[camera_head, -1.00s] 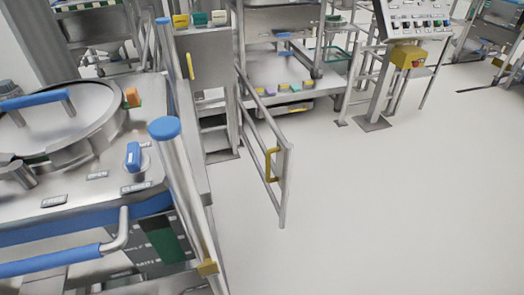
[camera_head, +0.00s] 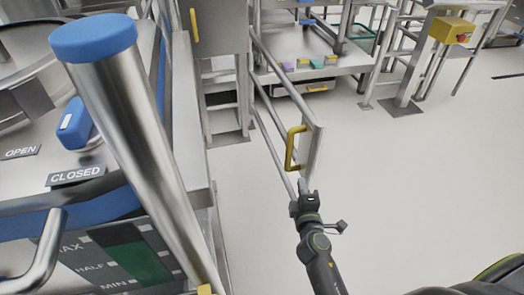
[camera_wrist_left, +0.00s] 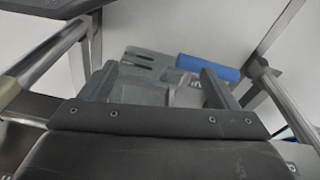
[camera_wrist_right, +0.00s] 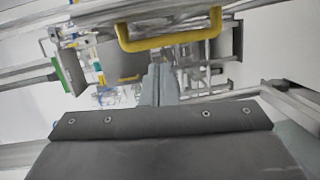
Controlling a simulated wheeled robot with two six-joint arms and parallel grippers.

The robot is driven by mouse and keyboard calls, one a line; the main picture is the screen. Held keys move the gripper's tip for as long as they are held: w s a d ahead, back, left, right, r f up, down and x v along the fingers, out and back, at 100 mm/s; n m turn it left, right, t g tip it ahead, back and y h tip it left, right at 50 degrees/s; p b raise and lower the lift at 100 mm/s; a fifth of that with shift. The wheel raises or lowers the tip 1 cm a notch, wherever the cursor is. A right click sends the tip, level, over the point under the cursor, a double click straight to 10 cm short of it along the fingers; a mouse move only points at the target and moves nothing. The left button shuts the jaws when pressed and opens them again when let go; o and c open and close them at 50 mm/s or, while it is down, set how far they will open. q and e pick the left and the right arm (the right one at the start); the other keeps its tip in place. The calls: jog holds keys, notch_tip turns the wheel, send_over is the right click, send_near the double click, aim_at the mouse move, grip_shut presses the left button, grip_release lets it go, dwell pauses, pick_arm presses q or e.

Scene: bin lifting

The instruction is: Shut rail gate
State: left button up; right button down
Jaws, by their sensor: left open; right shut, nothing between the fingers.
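The rail gate (camera_head: 277,135) is a metal tube frame swung out from the grey cabinet, standing open over the floor in the head view. Its yellow handle (camera_head: 291,147) is on the free end. The handle also spans the top of the right wrist view (camera_wrist_right: 168,38). My right gripper (camera_head: 303,186) is shut and empty, just below and beside the gate's free end. In the right wrist view its closed fingertips (camera_wrist_right: 157,68) point at the handle, and I cannot tell if they touch. My left gripper (camera_wrist_left: 160,85) is open and shows only in the left wrist view.
A steel post with a blue cap (camera_head: 92,38) stands close at the left. Beside it is a machine with a "CLOSED" label (camera_head: 76,176). A grey cabinet (camera_head: 213,52) stands behind the gate. The floor (camera_head: 420,190) on the right is clear.

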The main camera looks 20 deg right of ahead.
notch_tip(320, 180, up, 2)
jog(key=w+r+t, duration=0.1)
jog(key=w, duration=0.1)
send_near(292, 140)
jog(key=shift+n, duration=0.4)
jog(key=x, duration=0.5)
pick_arm(q)
jog(key=shift+r, duration=0.35)
pick_arm(e)
jog(key=d, duration=0.4)
jog(key=shift+s, duration=0.2)
